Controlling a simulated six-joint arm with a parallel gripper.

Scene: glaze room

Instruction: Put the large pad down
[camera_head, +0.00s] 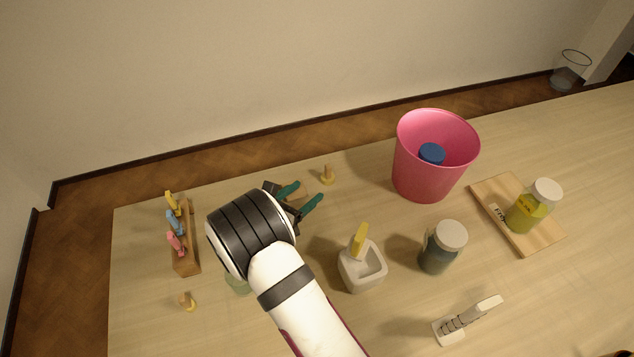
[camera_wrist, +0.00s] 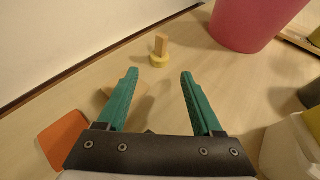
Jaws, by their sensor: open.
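A pad with a round yellow base and an upright wooden handle (camera_head: 327,175) stands on the table near its back edge. It also shows in the wrist view (camera_wrist: 160,58), beyond my fingertips and apart from them. A wooden piece (camera_wrist: 108,90) lies partly hidden behind the left finger.
An orange piece (camera_wrist: 62,138) lies left of my gripper. A wooden rack (camera_head: 186,262) with coloured tools is at left. A pink bucket (camera_head: 425,180), white holder (camera_head: 360,280), jar (camera_head: 437,258), brush (camera_head: 460,325) and board (camera_head: 540,240) with a yellow bottle (camera_head: 528,212) stand at right.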

